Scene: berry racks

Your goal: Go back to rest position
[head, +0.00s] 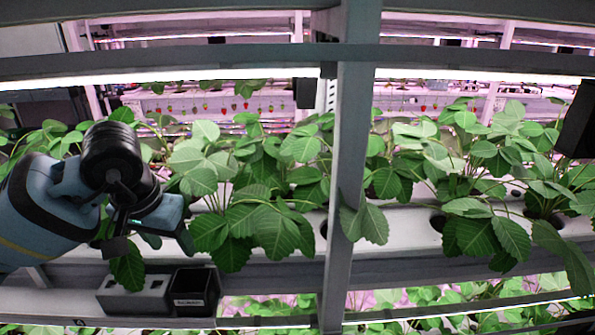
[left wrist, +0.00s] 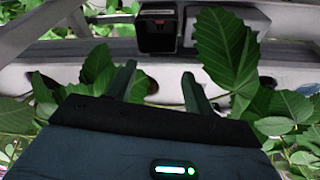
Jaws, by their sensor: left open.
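My left gripper (head: 152,238) comes in from the left in the head view, in front of the strawberry plants at the left of the rack. In the left wrist view its two fingers (left wrist: 158,82) stand apart with nothing between them. A strawberry leaf (left wrist: 226,55) rises just right of the fingers in that view; whether it touches them I cannot tell. My right gripper does not show in either view.
Leafy plants (head: 270,225) grow from a white gutter (head: 390,245). A grey post (head: 346,170) stands mid-view. A black box (head: 195,292) and a grey box (head: 133,296) sit below my left gripper; the black box also shows in the left wrist view (left wrist: 158,38). Red berries (head: 245,105) hang farther back.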

